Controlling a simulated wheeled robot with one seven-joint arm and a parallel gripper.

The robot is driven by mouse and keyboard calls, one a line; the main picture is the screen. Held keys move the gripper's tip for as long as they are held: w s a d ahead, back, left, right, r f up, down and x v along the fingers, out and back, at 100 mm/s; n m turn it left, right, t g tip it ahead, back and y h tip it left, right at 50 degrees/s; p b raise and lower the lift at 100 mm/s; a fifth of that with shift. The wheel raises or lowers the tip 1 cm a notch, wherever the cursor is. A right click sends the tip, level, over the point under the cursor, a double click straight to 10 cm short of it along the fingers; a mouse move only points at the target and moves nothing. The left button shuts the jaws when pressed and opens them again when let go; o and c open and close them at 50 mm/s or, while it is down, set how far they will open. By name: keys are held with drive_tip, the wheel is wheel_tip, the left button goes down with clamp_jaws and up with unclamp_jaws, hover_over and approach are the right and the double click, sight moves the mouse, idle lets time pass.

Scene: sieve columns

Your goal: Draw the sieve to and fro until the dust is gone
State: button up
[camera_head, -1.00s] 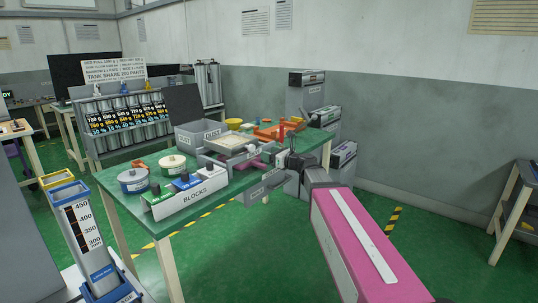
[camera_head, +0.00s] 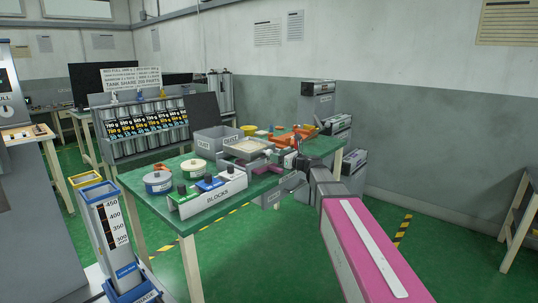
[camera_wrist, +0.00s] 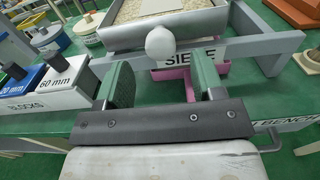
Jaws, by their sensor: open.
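The sieve (camera_head: 249,148) is a shallow grey tray with a beige, grainy bed. It sits on a grey frame on the green table. In the wrist view the sieve (camera_wrist: 140,36) has a round white knob (camera_wrist: 160,42) on its near wall, and the frame below reads SIEVE. A pink tray (camera_wrist: 208,68) shows beneath the frame. My gripper (camera_wrist: 164,80) is open, its two green-padded fingers spread on either side of the knob and a little short of it. Nothing is between the fingers. In the head view my gripper (camera_head: 291,160) is small and partly hidden by my arm.
A BLOCKS holder (camera_head: 208,196) with green, blue and white blocks stands at the table's front left, beside round tins (camera_head: 158,182). A grey DUST bin (camera_head: 215,139) stands behind the sieve. Orange trays (camera_head: 292,138) lie at the right. A measuring column (camera_head: 112,230) stands front left.

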sight(269, 152)
drive_tip(key=x, duration=0.5)
drive_tip(key=shift+w+a, duration=0.2)
drive_tip(key=shift+a, duration=0.1)
clamp_jaws()
drive_tip(key=w+d, duration=0.1)
drive_tip(key=w, duration=0.1)
drive_tip(key=w+d, duration=0.3)
drive_tip(key=shift+w+d, duration=0.2)
drive_tip(key=shift+w, duration=0.2)
unclamp_jaws()
drive_tip(key=shift+s+d, duration=0.1)
